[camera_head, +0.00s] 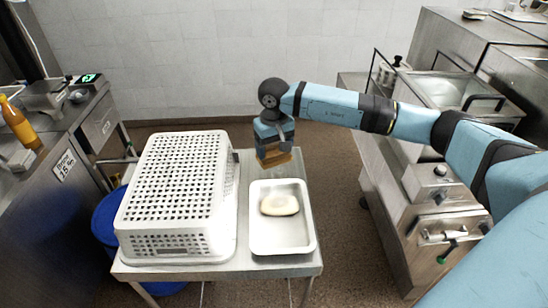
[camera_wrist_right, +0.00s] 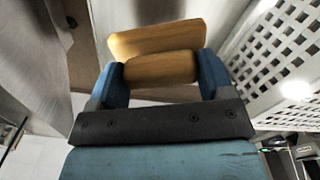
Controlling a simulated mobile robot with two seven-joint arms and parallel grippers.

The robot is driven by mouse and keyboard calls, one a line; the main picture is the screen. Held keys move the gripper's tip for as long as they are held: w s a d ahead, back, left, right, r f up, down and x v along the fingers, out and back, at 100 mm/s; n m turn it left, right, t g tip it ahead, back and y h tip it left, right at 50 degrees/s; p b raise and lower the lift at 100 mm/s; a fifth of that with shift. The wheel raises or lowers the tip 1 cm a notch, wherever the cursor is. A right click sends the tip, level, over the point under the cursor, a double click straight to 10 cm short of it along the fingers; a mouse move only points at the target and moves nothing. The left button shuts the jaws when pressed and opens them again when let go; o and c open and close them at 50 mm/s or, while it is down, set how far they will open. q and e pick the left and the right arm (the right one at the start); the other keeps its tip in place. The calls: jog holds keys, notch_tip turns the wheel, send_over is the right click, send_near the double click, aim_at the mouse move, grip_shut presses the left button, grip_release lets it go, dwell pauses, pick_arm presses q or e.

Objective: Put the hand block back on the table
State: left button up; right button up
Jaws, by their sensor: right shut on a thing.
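The hand block is a brown wooden block (camera_head: 274,159), seen just below my right gripper (camera_head: 272,149) in the head view. In the right wrist view, my right gripper (camera_wrist_right: 162,75) has its two blue fingers shut on the narrower grip part of the block. The block's wider flat part (camera_wrist_right: 157,38) shows beyond the fingers. The gripper and block are over the back part of the metal table (camera_head: 245,164), behind the white tray. I cannot tell whether the block touches the tabletop. My left gripper is not in view.
A white tray (camera_head: 254,240) holding a pale, rounded lump (camera_head: 279,205) is at the table's front right. A large white perforated basket (camera_head: 180,240) covers the left side. A blue bin (camera_head: 105,222) stands at left. Steel equipment stands at the right, apart from the table.

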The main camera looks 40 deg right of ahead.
aim_at(274, 160)
notch_tip(274, 160, down, 4)
jog(key=shift+f+p, duration=0.25)
jog(key=shift+p, duration=0.2)
jog(key=shift+f, duration=0.25)
jog(key=shift+f, duration=0.1)
jog(key=shift+f+b, duration=0.1)
jog(key=shift+b, duration=0.25)
jog(key=o, duration=1)
